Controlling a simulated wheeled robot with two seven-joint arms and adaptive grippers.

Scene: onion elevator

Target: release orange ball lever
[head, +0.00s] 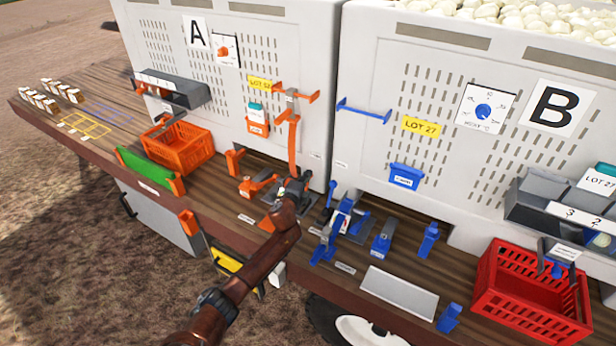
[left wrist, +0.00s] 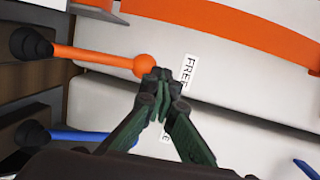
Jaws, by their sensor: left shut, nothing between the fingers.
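The orange ball lever (left wrist: 95,56) shows in the left wrist view as an orange rod running from a black boot on the left to an orange ball at its right end. My left gripper (left wrist: 161,76) is shut and empty, with its fingertips right beside the ball, at its lower right. I cannot tell whether they touch it. A white label reading "FREE" (left wrist: 189,72) is just right of the ball. In the head view my left gripper (head: 300,183) is at the lower right of crate A, and the orange lever is not clear there. My right gripper is not in view.
A blue lever (left wrist: 80,136) lies below the orange one in the left wrist view, partly behind my fingers. Crate A (head: 270,30) and crate B (head: 440,70) stand behind the wooden deck. An orange basket (head: 180,147) and red basket (head: 515,295) stand on it.

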